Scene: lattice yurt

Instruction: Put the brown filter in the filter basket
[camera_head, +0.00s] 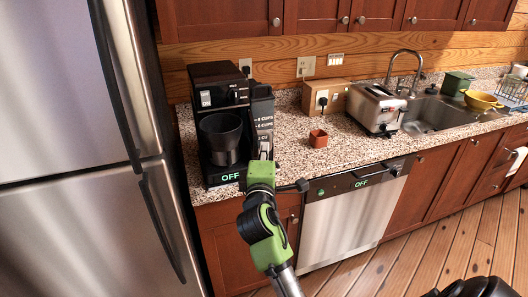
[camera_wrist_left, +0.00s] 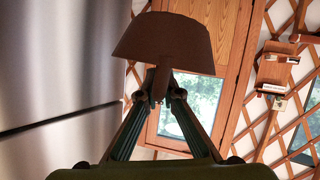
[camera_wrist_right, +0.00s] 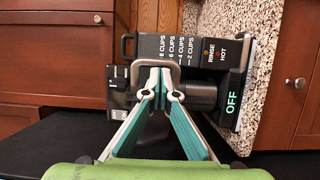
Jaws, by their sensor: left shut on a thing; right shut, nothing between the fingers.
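The brown filter (camera_wrist_left: 165,40), a wide flared cup shape with a short stem, shows in the left wrist view. My left gripper (camera_wrist_left: 163,92) is shut on its stem. Neither shows clearly in the head view. The black coffee machine (camera_head: 206,75) stands on the counter with a dark tapered vessel (camera_head: 222,140) in its front. I cannot tell whether this vessel is the filter basket. My right gripper (camera_head: 263,150) is shut and empty at the machine's right side. In the right wrist view its fingertips (camera_wrist_right: 158,80) are at a grey handle (camera_wrist_right: 150,64).
The fridge (camera_head: 75,130) stands close on the left. A small reddish-brown pot (camera_head: 318,138), a toaster (camera_head: 375,108) and a sink (camera_head: 430,115) lie along the counter to the right. Cabinets (camera_head: 370,15) hang above.

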